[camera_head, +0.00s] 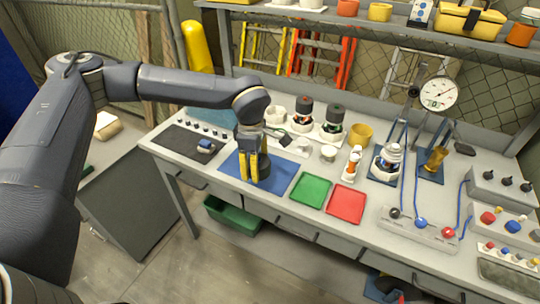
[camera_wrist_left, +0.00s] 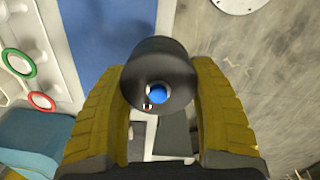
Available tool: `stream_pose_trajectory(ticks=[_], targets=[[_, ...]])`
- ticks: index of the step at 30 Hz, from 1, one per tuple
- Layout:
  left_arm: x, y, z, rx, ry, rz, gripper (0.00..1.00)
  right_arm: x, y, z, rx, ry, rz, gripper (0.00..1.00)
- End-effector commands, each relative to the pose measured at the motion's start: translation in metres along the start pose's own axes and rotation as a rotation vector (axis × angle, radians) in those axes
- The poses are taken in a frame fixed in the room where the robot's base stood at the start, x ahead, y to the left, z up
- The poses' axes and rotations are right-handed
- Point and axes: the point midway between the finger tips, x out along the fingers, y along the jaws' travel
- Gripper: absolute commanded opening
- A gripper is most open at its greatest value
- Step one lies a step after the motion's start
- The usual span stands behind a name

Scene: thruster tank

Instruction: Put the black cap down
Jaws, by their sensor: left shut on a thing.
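My left gripper (camera_head: 251,176) has yellow fingers pointing down over the blue mat (camera_head: 284,171) on the workbench. It is shut on the black cap (camera_head: 264,168), which shows beside the fingers. In the left wrist view the round black cap (camera_wrist_left: 176,97) sits between the two yellow fingers (camera_wrist_left: 160,105), with a blue disc in the middle of its face. Whether the cap touches the mat cannot be told. My right gripper is not in view.
A green tray (camera_head: 311,191) and a red tray (camera_head: 346,204) lie right of the mat. A dark mat (camera_head: 180,144) with a small blue part is to the left. Black-topped thruster units (camera_head: 302,112), a yellow cup (camera_head: 360,135) and a dial gauge (camera_head: 438,93) stand behind.

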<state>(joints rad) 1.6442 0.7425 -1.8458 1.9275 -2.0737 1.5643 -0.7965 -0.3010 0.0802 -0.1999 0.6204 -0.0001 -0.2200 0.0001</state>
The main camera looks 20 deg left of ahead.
Motion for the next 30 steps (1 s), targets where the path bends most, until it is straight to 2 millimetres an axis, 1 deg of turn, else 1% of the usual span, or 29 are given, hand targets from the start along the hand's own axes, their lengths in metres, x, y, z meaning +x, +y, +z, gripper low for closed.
stream_pose_trajectory(ticks=[1, 6, 12, 15, 23, 26, 30], targets=[[0.0, 0.012, 0.003, -0.003, 0.0, 0.002, 0.35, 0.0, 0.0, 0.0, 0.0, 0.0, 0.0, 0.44], [0.001, 0.046, 0.011, -0.002, 0.001, 0.001, 0.35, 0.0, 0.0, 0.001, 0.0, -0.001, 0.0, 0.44], [0.002, 0.075, 0.017, -0.002, 0.001, 0.0, 0.35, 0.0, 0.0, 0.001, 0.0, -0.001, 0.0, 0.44], [0.002, 0.083, 0.019, -0.002, 0.0, -0.001, 0.35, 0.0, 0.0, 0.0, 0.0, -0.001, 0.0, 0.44], [0.002, 0.091, 0.021, -0.001, 0.0, -0.001, 0.35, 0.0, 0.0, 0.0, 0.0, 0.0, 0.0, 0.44], [0.003, 0.097, 0.022, -0.002, 0.0, 0.0, 0.35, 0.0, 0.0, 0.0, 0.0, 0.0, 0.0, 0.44], [0.023, 0.094, 0.021, -0.001, 0.0, -0.003, 0.35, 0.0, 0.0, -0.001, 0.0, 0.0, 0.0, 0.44]])
